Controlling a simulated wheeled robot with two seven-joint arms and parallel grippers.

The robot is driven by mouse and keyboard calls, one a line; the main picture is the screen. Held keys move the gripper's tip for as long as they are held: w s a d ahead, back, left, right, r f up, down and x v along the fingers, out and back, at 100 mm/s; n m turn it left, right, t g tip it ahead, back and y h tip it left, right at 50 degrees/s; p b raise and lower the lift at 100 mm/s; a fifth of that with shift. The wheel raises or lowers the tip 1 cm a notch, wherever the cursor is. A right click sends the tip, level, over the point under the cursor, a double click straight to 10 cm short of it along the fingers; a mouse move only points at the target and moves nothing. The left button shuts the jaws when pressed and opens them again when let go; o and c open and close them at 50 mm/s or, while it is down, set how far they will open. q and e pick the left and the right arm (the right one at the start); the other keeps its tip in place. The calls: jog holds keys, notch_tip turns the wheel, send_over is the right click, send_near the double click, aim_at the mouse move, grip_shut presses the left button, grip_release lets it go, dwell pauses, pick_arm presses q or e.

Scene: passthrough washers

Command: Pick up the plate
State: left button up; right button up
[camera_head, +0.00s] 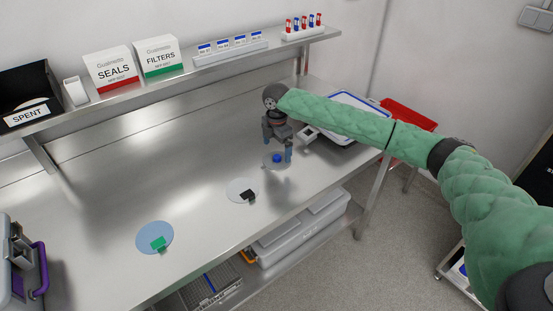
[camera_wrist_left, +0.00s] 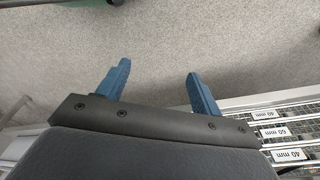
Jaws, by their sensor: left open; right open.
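Three round discs lie on the steel bench. One is light blue with a green tab (camera_head: 154,238), one is pale with a black tab (camera_head: 238,188), and a smaller grey one (camera_head: 268,164) bears a blue knob (camera_head: 277,158). I cannot tell which is the plate. My right gripper (camera_head: 278,153) points down, open, over the grey disc, with its blue fingers near either side of the knob. I cannot tell if they touch it. My left gripper (camera_wrist_left: 157,73) is open and empty in the left wrist view, above the floor, and is outside the head view.
The shelf above the bench (camera_head: 190,75) holds SEALS (camera_head: 112,72) and FILTERS (camera_head: 158,58) boxes and a black SPENT bin (camera_head: 30,100). A white tray (camera_head: 345,125) and a red tray (camera_head: 408,115) are at the right. A purple-handled device (camera_head: 22,262) stands at left.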

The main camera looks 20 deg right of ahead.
aim_at(276, 156)
pick_arm(q)
jog(key=shift+s+a+f+p, duration=0.2)
jog(key=shift+f+p, duration=0.05)
jog(key=shift+f, duration=0.45)
jog(key=shift+s+a+f+p, duration=0.2)
jog(key=shift+f+p, duration=0.05)
jog(key=shift+f, duration=0.45)
jog(key=shift+s+a+f+p, duration=0.2)
jog(key=shift+f+p, duration=0.05)
jog(key=shift+f, duration=0.45)
pick_arm(e)
jog(key=shift+s+a+f, duration=0.15)
jog(key=shift+f, duration=1.75)
jog(key=c, duration=0.6)
jog(key=shift+c, duration=0.3)
jog(key=shift+r, duration=0.1)
